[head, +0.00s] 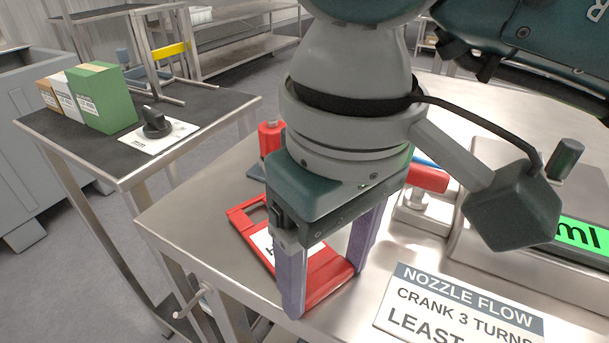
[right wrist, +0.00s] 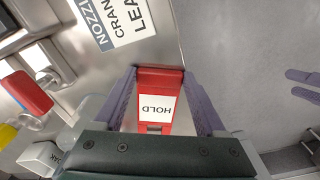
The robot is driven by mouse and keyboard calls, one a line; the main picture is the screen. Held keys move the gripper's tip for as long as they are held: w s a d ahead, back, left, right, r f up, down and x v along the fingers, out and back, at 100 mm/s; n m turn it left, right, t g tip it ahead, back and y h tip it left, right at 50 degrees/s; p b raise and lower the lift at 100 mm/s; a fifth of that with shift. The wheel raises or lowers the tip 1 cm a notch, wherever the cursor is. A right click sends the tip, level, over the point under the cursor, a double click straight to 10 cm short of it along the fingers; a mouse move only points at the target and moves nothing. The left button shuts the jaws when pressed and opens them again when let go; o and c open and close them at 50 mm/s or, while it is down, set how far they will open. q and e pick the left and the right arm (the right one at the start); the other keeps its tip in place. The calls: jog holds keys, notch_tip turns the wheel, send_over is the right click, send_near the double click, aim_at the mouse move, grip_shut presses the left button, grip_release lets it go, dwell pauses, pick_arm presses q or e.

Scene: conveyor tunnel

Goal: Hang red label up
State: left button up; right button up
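The red label (head: 240,217), a flat red tag with a slot and a white panel, lies at the table's near-left edge. Its panel reads HOLD in the right wrist view (right wrist: 158,82). My right gripper (head: 323,291) points down over it, with one purple finger on each side of its end. In the right wrist view my right gripper (right wrist: 159,70) is open around the label, the fingers very close to its edges; contact is unclear. Two purple fingers, apart, show at the right of that view, seemingly my left gripper (right wrist: 290,82), empty over the floor.
A steel table (head: 190,225) carries a NOZZLE FLOW sign (head: 455,310), a red-handled valve (head: 427,178), a red cylinder (head: 270,137) and a device with a green display (head: 585,240). A dark-topped side table (head: 125,85) holds a green box (head: 100,98) and a black knob (head: 156,123).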

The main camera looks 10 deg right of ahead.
jog(key=o, duration=0.4)
jog(key=shift+r, duration=0.1)
jog(key=shift+r+p, duration=0.25)
jog(key=shift+p, duration=0.2)
jog(key=r, duration=1.1)
jog(key=shift+s+d+r, duration=0.15)
jog(key=shift+s+r, duration=0.05)
jog(key=shift+r, duration=0.15)
